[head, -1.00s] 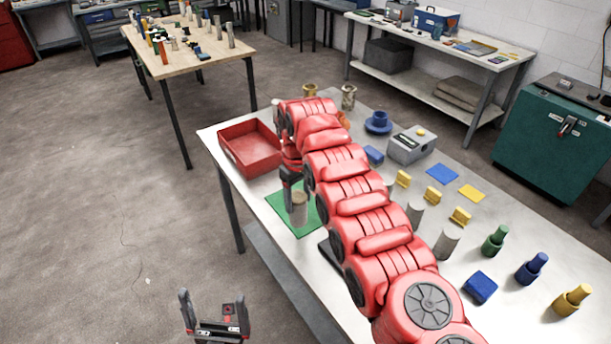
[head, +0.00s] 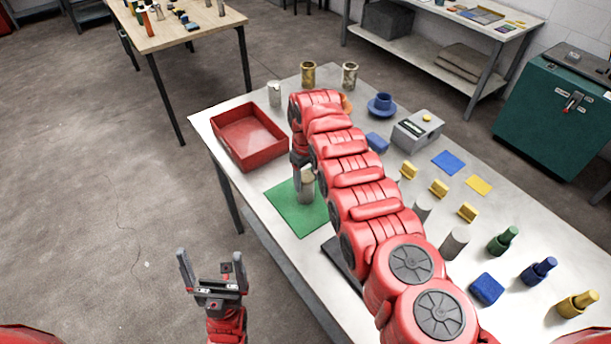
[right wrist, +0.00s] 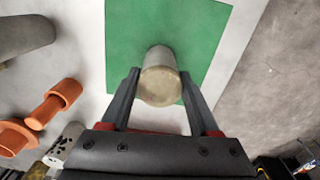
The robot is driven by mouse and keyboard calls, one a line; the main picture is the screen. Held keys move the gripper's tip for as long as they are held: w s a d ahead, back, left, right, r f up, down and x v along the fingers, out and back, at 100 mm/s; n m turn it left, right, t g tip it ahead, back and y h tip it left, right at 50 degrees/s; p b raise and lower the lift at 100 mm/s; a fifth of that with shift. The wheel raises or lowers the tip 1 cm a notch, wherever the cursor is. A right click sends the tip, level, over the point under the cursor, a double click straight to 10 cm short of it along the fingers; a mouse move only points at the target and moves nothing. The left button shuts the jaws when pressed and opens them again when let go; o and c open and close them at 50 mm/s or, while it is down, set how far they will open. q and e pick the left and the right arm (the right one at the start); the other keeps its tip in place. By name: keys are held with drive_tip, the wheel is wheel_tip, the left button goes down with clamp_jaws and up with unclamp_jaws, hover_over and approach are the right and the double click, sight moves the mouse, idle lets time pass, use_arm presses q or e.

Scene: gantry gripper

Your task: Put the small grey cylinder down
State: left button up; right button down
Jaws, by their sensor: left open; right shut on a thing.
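The small grey cylinder (head: 306,190) is upright between the fingers of my right gripper (head: 304,176), over the green mat (head: 283,206). In the right wrist view the cylinder (right wrist: 160,85) sits between the two fingertips, with the green mat (right wrist: 215,35) behind it. My right gripper (right wrist: 160,78) is shut on it. I cannot tell whether its base touches the mat. My left gripper (head: 212,258) is open and empty, off the table's left side above the floor.
A red tray (head: 262,158) stands behind the mat. Brass cups (head: 308,75) and a blue flanged part (head: 382,106) stand at the back. To the right are yellow blocks (head: 439,188), grey cylinders (head: 455,243) and coloured pegs (head: 540,268). Mat surface around the cylinder is bare.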

drive_tip(key=shift+d+f, duration=0.15)
drive_tip(key=shift+d, duration=0.05)
drive_tip(key=shift+c, duration=1.9)
unclamp_jaws()
drive_tip(key=shift+o, duration=1.3)
drive_tip(key=shift+a, duration=0.1)
drive_tip(key=shift+r, duration=0.7)
wheel_tip(320, 180, up, 9)
drive_tip(key=b, duration=0.2)
drive_tip(key=shift+r+b, duration=0.1)
drive_tip(key=shift+b, duration=0.2)
drive_tip(key=shift+r, duration=0.9)
